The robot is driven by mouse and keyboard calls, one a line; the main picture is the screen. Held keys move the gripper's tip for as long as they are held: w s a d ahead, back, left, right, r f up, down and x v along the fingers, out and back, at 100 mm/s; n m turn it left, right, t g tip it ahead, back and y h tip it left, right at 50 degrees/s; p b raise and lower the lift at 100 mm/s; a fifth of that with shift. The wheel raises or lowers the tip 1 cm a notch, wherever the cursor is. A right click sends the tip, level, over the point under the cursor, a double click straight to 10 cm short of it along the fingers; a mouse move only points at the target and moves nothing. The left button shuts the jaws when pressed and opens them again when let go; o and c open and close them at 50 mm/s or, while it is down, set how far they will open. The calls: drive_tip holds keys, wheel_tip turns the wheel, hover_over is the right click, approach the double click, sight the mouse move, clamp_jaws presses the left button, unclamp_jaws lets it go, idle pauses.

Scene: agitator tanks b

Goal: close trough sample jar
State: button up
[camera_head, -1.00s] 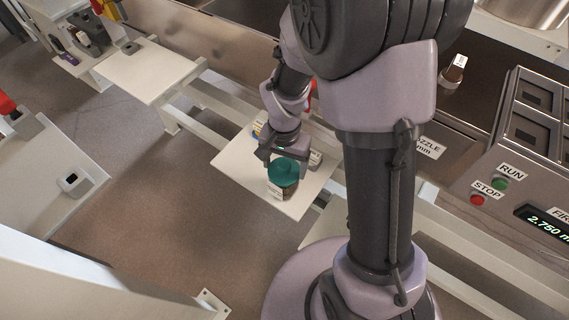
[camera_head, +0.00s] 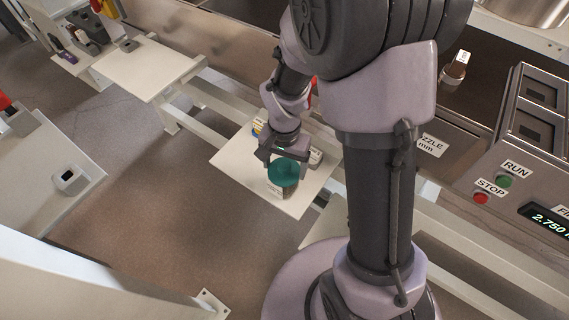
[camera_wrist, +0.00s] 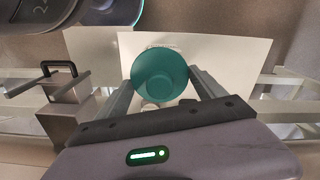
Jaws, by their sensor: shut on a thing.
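A sample jar with a round teal lid (camera_head: 283,172) and a white label (camera_head: 276,190) stands on a small white shelf (camera_head: 240,160) in the head view. My gripper (camera_head: 283,158) is at the lid from above. In the wrist view the teal lid (camera_wrist: 160,74) sits between the two fingers of my gripper (camera_wrist: 163,78), which are shut on it. The jar body is mostly hidden under the lid there. I cannot tell how tightly the lid sits on the jar.
A small item with blue and yellow (camera_head: 258,128) and a pale labelled item (camera_head: 315,156) stand behind the gripper on the shelf. A panel with RUN (camera_head: 505,181) and STOP (camera_head: 481,198) buttons is at the right. A white side table (camera_head: 150,68) stands at upper left. Floor is clear between.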

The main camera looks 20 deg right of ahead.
drive_tip(key=shift+f+b, duration=0.3)
drive_tip(key=shift+f, duration=0.1)
drive_tip(key=o, duration=1.3)
drive_tip(key=shift+o, duration=0.2)
drive_tip(key=shift+r, duration=0.1)
wheel_tip(320, 180, up, 17)
drive_tip(key=p, duration=0.8)
drive_tip(key=s+a+r+n+t+y+b, duration=0.1)
drive_tip(key=s+a+r+t, duration=0.1)
drive_tip(key=s+r, duration=0.4)
drive_tip(key=s+a+r+n+t+y+b, duration=0.1)
drive_tip(key=s+a+r+n+t, duration=0.1)
drive_tip(key=s+r, duration=0.4)
drive_tip(key=shift+s+r+t, duration=0.2)
drive_tip(key=shift+s+t, duration=0.3)
drive_tip(key=shift+t, duration=0.4)
